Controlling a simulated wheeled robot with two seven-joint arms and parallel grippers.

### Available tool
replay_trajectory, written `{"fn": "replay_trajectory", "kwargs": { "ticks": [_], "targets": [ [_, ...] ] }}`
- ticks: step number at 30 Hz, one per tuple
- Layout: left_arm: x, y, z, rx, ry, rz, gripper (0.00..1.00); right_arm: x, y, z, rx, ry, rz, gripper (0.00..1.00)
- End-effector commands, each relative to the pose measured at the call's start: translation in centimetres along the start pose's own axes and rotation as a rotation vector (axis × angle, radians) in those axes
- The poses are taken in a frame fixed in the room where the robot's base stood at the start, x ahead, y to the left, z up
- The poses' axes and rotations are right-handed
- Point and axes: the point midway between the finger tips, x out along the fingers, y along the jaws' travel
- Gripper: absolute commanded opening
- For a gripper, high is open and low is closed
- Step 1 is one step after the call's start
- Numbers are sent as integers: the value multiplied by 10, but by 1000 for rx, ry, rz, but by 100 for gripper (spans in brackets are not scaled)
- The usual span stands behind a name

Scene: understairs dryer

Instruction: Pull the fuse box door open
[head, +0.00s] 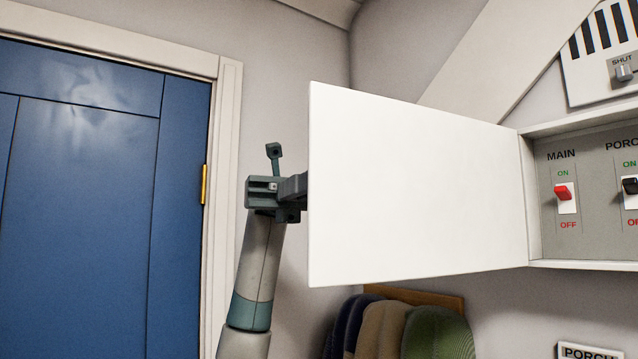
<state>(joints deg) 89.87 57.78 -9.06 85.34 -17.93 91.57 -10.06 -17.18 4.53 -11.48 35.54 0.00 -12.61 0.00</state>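The white fuse box door (415,190) stands swung wide open to the left, hinged at the left side of the fuse box (533,200). The box's grey panel shows a red MAIN switch (563,193) and a black PORCH switch (630,186), cut off by the right edge. My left gripper (292,187) is at the door's free left edge, with its front end partly hidden behind the door. I cannot tell whether it touches the door or how its fingers are set. My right gripper is not in view.
A blue door (85,190) with a pale frame is at the left. Coats or cushions in several colours (400,328) hang from a wooden rail below the fuse box door. A striped vent panel with a SHUT knob (622,72) is at top right. A PORCH label (588,352) is at bottom right.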

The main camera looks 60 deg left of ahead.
Motion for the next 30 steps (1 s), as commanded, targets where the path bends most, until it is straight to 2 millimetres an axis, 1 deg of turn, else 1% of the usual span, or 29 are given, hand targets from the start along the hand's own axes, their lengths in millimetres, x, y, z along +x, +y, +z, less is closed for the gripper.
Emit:
{"fn": "replay_trajectory", "kwargs": {
  "ticks": [15,16,17,18,30],
  "targets": [
    [0,1,1,-1,-2,8,0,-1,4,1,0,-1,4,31],
    [0,1,1,-1,-2,8,11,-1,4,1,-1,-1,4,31],
    [0,1,1,-1,-2,8,19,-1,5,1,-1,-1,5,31],
    [0,1,1,-1,-1,8,28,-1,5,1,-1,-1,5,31],
    [-2,0,0,0,0,7,28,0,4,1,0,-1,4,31]
  ]
}}
